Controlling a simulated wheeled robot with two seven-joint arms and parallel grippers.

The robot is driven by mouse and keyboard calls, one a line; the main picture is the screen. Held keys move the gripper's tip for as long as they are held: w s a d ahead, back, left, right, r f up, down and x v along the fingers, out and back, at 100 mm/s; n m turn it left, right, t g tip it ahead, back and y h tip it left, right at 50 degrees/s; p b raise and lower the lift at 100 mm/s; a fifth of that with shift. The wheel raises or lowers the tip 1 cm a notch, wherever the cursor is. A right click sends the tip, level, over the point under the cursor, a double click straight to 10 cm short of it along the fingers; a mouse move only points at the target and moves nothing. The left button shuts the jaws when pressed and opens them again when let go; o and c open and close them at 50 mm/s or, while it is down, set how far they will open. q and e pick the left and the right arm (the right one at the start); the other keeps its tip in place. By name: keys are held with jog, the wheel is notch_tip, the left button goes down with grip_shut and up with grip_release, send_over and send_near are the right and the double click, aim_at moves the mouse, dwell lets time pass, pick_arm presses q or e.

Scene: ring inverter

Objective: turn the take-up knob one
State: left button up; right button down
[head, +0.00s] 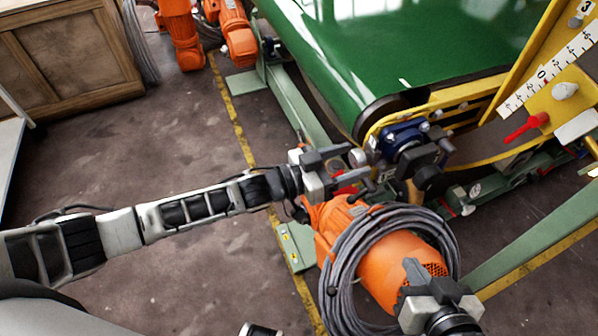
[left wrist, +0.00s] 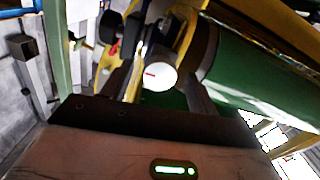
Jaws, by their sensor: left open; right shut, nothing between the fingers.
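A pale round knob end (head: 357,158) sticks out from the blue take-up block (head: 402,138) at the conveyor's near corner. In the left wrist view a white disc with a short red mark (left wrist: 160,76), seemingly this knob's face, lies ahead between two dark finger-like bars. My left gripper (head: 340,163) is open, just left of the knob in the head view. I cannot tell whether its fingers touch the knob. My right gripper (head: 414,270) is shut and empty, low in front of the orange motor.
An orange motor (head: 395,265) with a coiled grey cable (head: 350,285) stands below the left gripper. The green belt (head: 420,45) and yellow frame (head: 470,92) rise behind. Floor at left is open.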

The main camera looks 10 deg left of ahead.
pick_arm(q)
jog(key=v, duration=1.5)
jog(key=shift+s+a+p, duration=0.2)
jog(key=shift+a+p, duration=0.1)
jog(key=shift+p, duration=0.05)
pick_arm(e)
jog(key=shift+r, duration=0.1)
jog(key=shift+r, duration=0.1)
pick_arm(q)
jog(key=s+d+r+n+t+y+p, duration=0.2)
jog(key=d+n+y+p, duration=0.1)
jog(key=d, duration=0.3)
jog(key=s+a+f+n+g+y+p, duration=0.2)
jog(key=s+a+n+y, duration=0.2)
jog(key=s+a+y, duration=0.2)
jog(key=shift+s+f+y, duration=0.2)
jog(key=shift+s+y, duration=0.3)
jog(key=shift+y, duration=0.6)
pick_arm(e)
jog(key=shift+d+r+g, duration=0.25)
jog(key=shift+r+g, duration=0.05)
jog(key=shift+r, duration=0.65)
jog(key=shift+s+h, duration=0.1)
jog(key=shift+h, duration=0.2)
